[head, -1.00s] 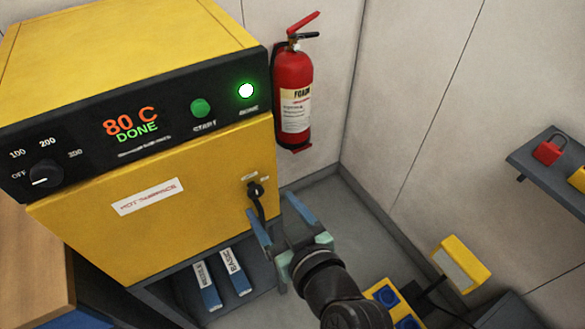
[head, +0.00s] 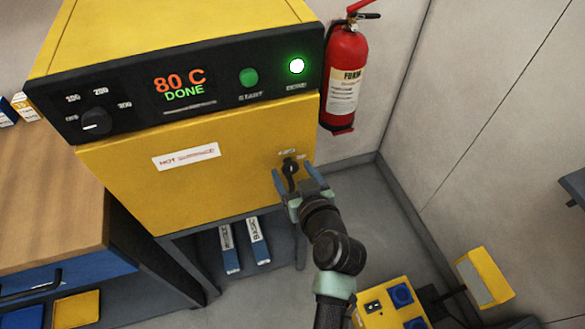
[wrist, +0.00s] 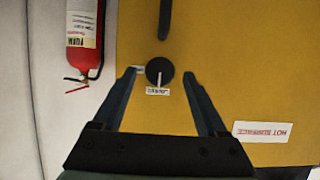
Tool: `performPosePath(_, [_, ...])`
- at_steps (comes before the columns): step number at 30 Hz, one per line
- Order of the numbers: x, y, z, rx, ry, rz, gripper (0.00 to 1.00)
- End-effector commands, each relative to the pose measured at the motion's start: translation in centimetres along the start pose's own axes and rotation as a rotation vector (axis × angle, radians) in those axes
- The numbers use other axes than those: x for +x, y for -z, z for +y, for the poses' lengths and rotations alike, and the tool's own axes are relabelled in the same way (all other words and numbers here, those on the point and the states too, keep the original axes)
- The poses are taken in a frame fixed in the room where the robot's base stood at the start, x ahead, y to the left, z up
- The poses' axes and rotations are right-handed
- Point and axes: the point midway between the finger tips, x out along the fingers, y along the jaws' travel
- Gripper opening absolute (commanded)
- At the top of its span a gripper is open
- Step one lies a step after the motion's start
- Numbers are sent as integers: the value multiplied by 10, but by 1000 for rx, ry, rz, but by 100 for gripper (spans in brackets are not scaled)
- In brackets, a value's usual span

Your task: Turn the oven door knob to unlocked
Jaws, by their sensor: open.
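The yellow oven door (head: 215,185) is shut. Its round black knob (head: 290,163) sits near the door's right edge. In the wrist view, which is upside down, the knob (wrist: 160,71) has a white pointer line aimed at a small white label (wrist: 158,91), too small to read. Another label is partly hidden beside the left finger. My gripper (head: 293,172) is open at the knob. In the wrist view its blue-grey fingers appear on either side of the knob, with gaps. I cannot tell whether the tips reach its depth.
A dark door handle (wrist: 165,18) is close to the knob. The control panel (head: 215,118) above shows "80 C DONE" with a lit green lamp. A red extinguisher (head: 345,75) hangs at the right. A wooden-topped bench (head: 45,190) stands left.

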Motion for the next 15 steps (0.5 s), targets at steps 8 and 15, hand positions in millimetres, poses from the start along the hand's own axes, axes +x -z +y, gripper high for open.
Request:
performPosePath(8, [11,0,0,-1,0,0,75])
performPosePath(15, [11,0,0,-1,0,0,66])
